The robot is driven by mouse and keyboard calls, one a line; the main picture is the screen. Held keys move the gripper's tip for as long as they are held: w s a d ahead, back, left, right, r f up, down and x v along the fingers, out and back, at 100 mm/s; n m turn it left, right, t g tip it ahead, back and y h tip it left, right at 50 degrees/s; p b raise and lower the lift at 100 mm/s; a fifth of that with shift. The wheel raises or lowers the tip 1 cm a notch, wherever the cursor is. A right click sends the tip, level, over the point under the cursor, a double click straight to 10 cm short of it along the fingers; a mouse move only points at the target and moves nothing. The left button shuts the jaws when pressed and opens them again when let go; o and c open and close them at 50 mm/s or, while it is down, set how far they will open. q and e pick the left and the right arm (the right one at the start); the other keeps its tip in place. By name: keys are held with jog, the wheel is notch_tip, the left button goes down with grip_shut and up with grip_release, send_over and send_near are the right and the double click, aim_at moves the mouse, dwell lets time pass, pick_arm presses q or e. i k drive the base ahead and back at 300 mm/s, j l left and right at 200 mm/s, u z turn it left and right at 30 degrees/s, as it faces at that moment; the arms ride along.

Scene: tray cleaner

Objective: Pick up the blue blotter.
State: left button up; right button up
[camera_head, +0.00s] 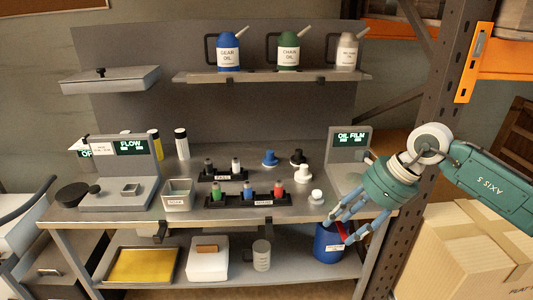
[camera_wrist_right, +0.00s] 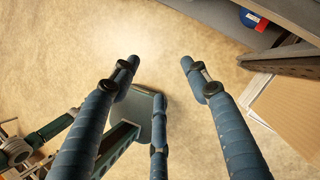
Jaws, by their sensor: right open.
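The blue blotter, a small blue knobbed piece (camera_head: 270,159), stands upright on the grey workbench top (camera_head: 345,207), right of centre and towards the back. I take it to be the blotter by its colour. My right gripper (camera_head: 339,231) is at the front right edge of the bench, to the right of and nearer than the blue piece, and well apart from it. In the right wrist view its fingers (camera_wrist_right: 159,64) are spread and empty above bare floor. The blue piece does not show in that view. My left gripper is not in view.
Black (camera_head: 298,157) and white (camera_head: 316,197) knobbed pieces stand close by. Racks of small bottles (camera_head: 238,200) lie to the left, and the OIL FILM stand (camera_head: 349,146) to the right. A blue bin (camera_head: 326,243) sits below my right gripper. An orange-braced rack post (camera_head: 440,100) rises at right.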

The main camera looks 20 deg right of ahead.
aim_at(270, 161)
jog(key=i, duration=1.7)
